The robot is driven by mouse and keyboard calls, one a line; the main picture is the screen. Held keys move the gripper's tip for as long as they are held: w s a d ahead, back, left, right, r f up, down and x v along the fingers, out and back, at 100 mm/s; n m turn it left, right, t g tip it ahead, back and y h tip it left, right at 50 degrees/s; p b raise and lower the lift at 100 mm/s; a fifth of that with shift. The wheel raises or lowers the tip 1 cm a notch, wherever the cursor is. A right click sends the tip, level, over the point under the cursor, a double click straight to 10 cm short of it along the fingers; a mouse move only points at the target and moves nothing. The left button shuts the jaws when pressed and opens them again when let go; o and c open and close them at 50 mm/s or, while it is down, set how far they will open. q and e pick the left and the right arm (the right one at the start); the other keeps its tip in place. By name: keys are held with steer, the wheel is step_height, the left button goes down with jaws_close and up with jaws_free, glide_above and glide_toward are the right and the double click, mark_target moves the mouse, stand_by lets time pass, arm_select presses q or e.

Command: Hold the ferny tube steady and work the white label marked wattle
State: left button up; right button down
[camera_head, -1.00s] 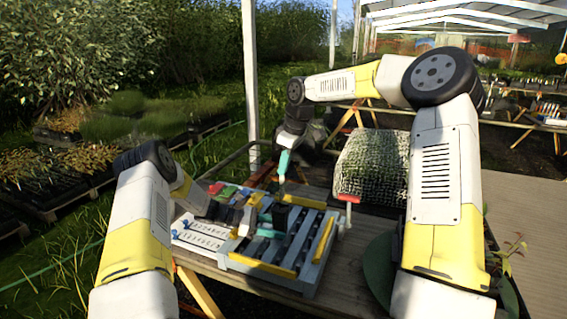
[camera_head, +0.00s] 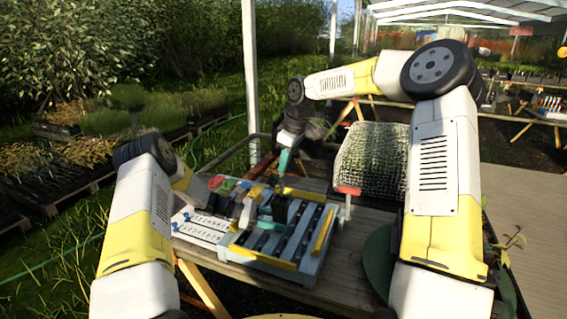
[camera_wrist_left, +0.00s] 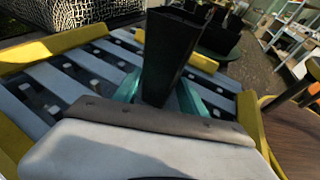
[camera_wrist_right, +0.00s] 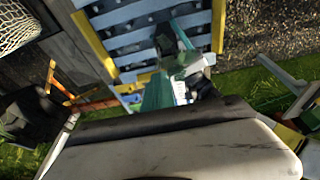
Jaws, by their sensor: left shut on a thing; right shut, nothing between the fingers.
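A dark square tube (camera_wrist_left: 168,55) stands upright between the teal fingers of my left gripper (camera_wrist_left: 158,92), which is shut on it. In the head view the tube (camera_head: 281,208) is small and dark, above the slatted rack (camera_head: 308,268). No fern leaves can be made out. My right gripper (camera_head: 284,167) points down just above and behind the tube, shut and empty. In the right wrist view its teal fingers (camera_wrist_right: 165,88) show near a small white piece (camera_wrist_right: 180,94), which may be the label; no lettering is readable.
A white numbered board (camera_head: 200,229) lies left of the rack, with coloured blocks (camera_head: 222,184) behind it. A mesh-covered roll (camera_head: 371,163) stands to the right on the wooden bench (camera_head: 350,258). Yellow bars (camera_head: 322,232) edge the rack.

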steer(key=shift+f, duration=2.4)
steer(key=shift+f, duration=0.25)
steer(key=c, duration=1.7)
jaws_free()
steer(key=shift+r, duration=0.1)
steer(key=v, duration=1.2)
arm_select(q)
steer(key=o, duration=1)
